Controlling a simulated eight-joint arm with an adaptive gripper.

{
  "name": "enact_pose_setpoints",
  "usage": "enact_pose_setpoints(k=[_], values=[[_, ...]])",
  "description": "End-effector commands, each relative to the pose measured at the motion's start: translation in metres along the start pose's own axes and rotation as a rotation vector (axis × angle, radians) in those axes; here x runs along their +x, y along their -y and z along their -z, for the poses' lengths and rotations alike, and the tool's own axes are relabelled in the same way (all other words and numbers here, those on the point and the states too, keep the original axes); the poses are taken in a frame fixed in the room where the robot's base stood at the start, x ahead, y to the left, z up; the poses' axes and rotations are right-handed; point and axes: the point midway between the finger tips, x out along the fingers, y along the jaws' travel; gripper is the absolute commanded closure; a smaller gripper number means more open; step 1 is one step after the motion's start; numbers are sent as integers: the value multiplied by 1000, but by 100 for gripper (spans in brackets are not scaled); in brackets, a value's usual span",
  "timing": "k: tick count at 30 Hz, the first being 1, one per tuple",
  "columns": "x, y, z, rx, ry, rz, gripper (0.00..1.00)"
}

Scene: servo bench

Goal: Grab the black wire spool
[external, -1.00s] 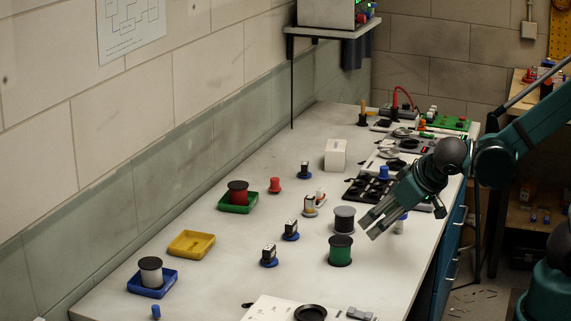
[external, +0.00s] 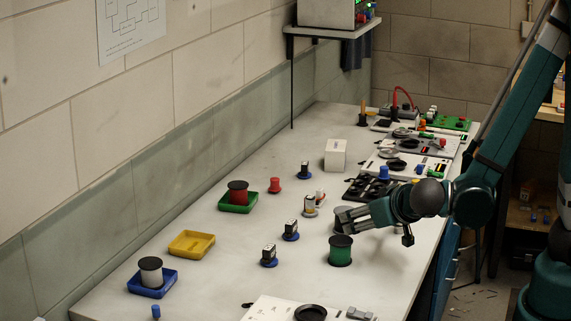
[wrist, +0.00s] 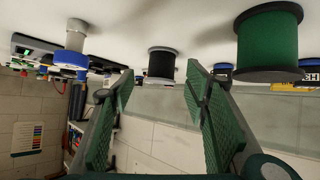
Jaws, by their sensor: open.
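The black wire spool (wrist: 161,65) has grey end flanges. In the wrist view, which is upside down, it appears ahead of my gripper (wrist: 158,88), between the two fingertips and apart from them. My gripper is open and empty, held low and pointing left across the bench.
A green spool (external: 340,250) stands close by, nearer the camera; it is large at the right of the wrist view (wrist: 268,42). A black tray (external: 367,187) lies behind.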

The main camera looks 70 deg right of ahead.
Motion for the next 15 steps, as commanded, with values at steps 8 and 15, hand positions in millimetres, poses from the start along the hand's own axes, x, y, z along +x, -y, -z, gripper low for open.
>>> enact_pose_setpoints(k=[8,15], values=[[5,4,4,59,-79,-22,54],[6,6,6,100,-134,-33,54]])
